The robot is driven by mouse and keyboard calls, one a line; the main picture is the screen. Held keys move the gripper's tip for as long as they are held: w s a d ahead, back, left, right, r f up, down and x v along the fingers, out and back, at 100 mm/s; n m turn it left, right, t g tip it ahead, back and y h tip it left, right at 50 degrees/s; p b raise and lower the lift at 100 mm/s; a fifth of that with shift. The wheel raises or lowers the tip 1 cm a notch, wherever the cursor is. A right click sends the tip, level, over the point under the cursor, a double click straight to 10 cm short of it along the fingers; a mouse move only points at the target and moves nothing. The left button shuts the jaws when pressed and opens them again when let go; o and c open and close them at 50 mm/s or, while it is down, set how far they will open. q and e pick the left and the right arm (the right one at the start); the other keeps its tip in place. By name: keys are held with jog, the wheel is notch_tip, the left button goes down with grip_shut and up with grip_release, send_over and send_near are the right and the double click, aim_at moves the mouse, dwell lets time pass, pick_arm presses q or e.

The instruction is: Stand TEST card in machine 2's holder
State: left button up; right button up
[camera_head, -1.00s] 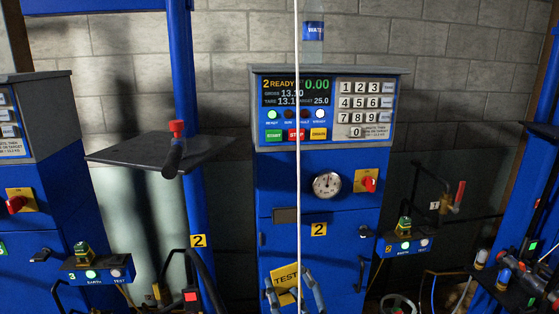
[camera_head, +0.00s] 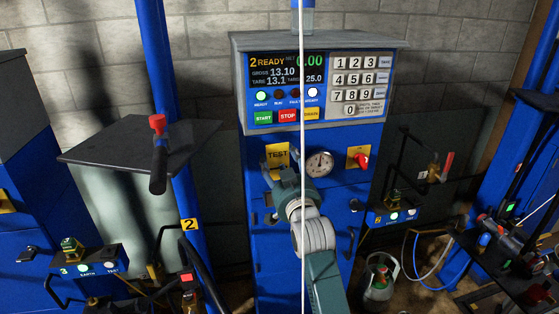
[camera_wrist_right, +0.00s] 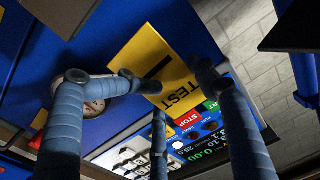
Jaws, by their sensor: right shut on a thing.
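The yellow TEST card (camera_head: 277,155) is held upright in front of the blue face of machine 2 (camera_head: 265,260), just below its control panel and left of the round gauge. My right gripper (camera_head: 283,167) is shut on the card, with its fingers around the lower part. In the right wrist view the card (camera_wrist_right: 155,55) shows tilted between the fingers (camera_wrist_right: 165,85), with the word TEST readable. Machine 2's holder is probably the small dark fitting (camera_head: 270,218) below, partly hidden behind my wrist; I cannot see it clearly. My left gripper is not in view.
The gauge (camera_head: 320,164) and a red knob (camera_head: 361,160) stand out right of the card. START, STOP and keypad buttons are above it.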

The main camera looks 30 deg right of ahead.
jog(key=shift+r+p, duration=0.1)
jog(key=shift+p, duration=0.35)
jog(key=shift+f+b, duration=1.95)
jog(key=shift+f, duration=1.35)
jog(key=shift+f+b, duration=0.5)
jog(key=shift+f, duration=0.45)
jog(key=o, duration=1.7)
jog(key=shift+s, duration=0.1)
